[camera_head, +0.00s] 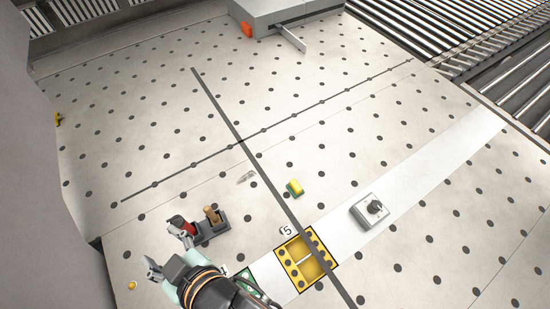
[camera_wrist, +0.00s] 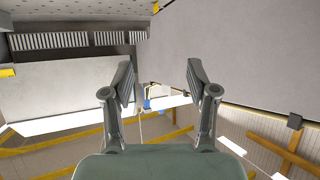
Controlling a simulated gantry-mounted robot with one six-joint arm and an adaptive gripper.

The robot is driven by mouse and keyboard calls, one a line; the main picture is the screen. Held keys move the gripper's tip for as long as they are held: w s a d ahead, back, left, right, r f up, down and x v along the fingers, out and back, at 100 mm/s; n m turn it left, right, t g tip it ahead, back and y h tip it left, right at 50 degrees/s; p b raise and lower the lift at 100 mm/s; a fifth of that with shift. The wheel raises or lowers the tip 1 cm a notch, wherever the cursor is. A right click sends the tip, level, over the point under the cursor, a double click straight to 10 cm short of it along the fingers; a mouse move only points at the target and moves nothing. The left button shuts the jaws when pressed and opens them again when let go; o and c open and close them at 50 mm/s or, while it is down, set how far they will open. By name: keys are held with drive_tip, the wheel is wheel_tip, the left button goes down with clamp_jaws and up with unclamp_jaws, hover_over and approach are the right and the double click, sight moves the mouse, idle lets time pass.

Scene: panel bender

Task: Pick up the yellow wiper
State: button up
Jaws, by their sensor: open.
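A small yellow block with a greenish side (camera_head: 295,188), which looks like the yellow wiper, lies on the perforated pale table, right of the middle of the head view and beside the dark slot. My gripper (camera_head: 165,247) is at the lower left of the head view, apart from the block and to its left. In the wrist view my gripper (camera_wrist: 160,84) has its two fingers spread with nothing between them. The wrist view looks out toward walls and yellow beams, and the yellow block does not show there.
A dark holder (camera_head: 211,236) with red and wooden-coloured tops stands close to my gripper. A yellow-framed tray (camera_head: 293,272) and a grey box with a black knob (camera_head: 362,213) lie nearby. A small pale part (camera_head: 246,177) lies left of the block. The table behind is largely clear.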

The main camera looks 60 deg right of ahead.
drive_tip(key=w+d+f+m+g+h+b, duration=0.1)
drive_tip(key=w+d+f+g+b, duration=0.15)
drive_tip(key=d+f, duration=0.5)
drive_tip(key=w+d+f+m+g+h+b, duration=0.1)
drive_tip(key=d+f+g+b, duration=0.1)
drive_tip(key=d+f+b, duration=0.4)
drive_tip(key=w+d+f+m+g+h+b, duration=0.1)
drive_tip(key=w+d+f+g, duration=0.15)
drive_tip(key=d+f, duration=0.7)
drive_tip(key=m+g+y+b, duration=0.2)
drive_tip(key=g+y+b, duration=0.1)
drive_tip(key=g+b, duration=0.3)
hover_over(296, 185)
wheel_tip(296, 185, down, 10)
drive_tip(key=shift+s+d+f, duration=0.1)
drive_tip(key=shift+f, duration=4.05)
drive_tip(key=shift+c, duration=0.3)
clamp_jaws()
